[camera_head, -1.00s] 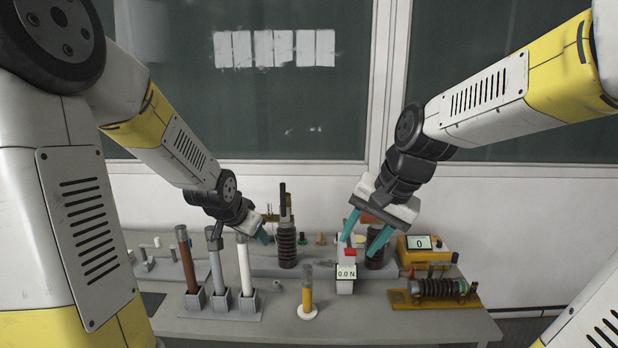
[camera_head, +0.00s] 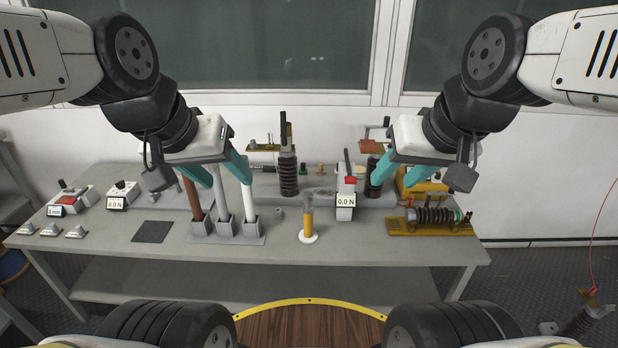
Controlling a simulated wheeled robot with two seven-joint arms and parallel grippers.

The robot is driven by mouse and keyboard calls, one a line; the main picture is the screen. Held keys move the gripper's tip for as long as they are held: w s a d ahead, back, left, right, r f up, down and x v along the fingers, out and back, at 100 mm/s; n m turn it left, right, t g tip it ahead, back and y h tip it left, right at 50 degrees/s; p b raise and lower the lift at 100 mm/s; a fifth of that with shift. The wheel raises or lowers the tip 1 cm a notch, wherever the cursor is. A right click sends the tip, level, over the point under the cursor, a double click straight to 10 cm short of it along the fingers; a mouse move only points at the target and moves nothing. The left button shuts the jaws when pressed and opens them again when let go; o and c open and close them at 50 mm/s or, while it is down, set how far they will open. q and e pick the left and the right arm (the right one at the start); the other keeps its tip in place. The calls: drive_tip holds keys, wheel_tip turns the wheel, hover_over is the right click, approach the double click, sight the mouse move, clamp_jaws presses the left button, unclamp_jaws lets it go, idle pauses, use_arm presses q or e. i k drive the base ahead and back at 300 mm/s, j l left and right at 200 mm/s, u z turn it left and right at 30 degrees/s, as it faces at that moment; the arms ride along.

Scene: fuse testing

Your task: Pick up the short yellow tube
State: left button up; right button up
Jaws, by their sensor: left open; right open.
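The short yellow tube (camera_head: 308,226) stands upright on a small round white base near the front middle of the table. Its upper part is grey and see-through. My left gripper (camera_head: 229,182) is open, with teal fingers, in front of the upper parts of the taller tubes to the left of the yellow tube. I cannot tell whether it touches them. My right gripper (camera_head: 396,184) is open and empty, to the right of the yellow tube, over the far right part of the table. Neither gripper is at the yellow tube.
A brown tube (camera_head: 191,198), a grey tube (camera_head: 220,198) and a white tube (camera_head: 247,204) stand in grey holders. A force gauge (camera_head: 346,199) and a ribbed coil on an ochre base (camera_head: 430,230) are on the right. Small meters (camera_head: 120,193) and a dark mat (camera_head: 152,231) are left.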

sight(308, 234)
drive_tip(key=i+l+u, duration=0.15)
drive_tip(key=l+u, duration=0.2)
drive_tip(key=i+l+u, duration=0.1)
drive_tip(key=l+u, duration=0.15)
drive_tip(key=u, duration=0.15)
drive_tip(key=l+u, duration=0.35)
drive_tip(key=i, duration=0.05)
